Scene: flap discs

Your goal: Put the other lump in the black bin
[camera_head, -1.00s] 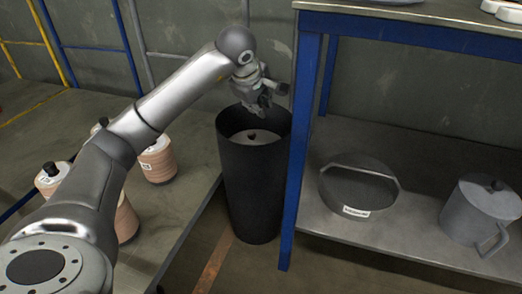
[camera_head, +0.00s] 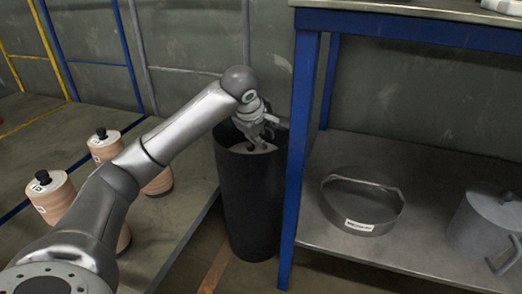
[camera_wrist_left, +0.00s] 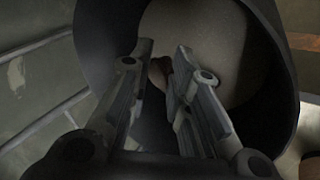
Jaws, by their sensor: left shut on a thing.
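The tall black bin (camera_head: 250,205) stands on the floor left of the blue-framed bench. Inside it a pale round surface shows. A small dark lump (camera_head: 250,147) lies on that surface. My left gripper (camera_head: 267,138) reaches into the bin's mouth from above, fingers pointing down. The gripper is shut on a lump, largely hidden by the fingers. My right gripper is out of view.
The bench's blue leg (camera_head: 294,170) stands close to the bin's right side. A grey round pan (camera_head: 362,205) and a grey lidded pot (camera_head: 485,225) sit on its lower shelf. Several tan spools (camera_head: 52,200) stand on a low platform at left.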

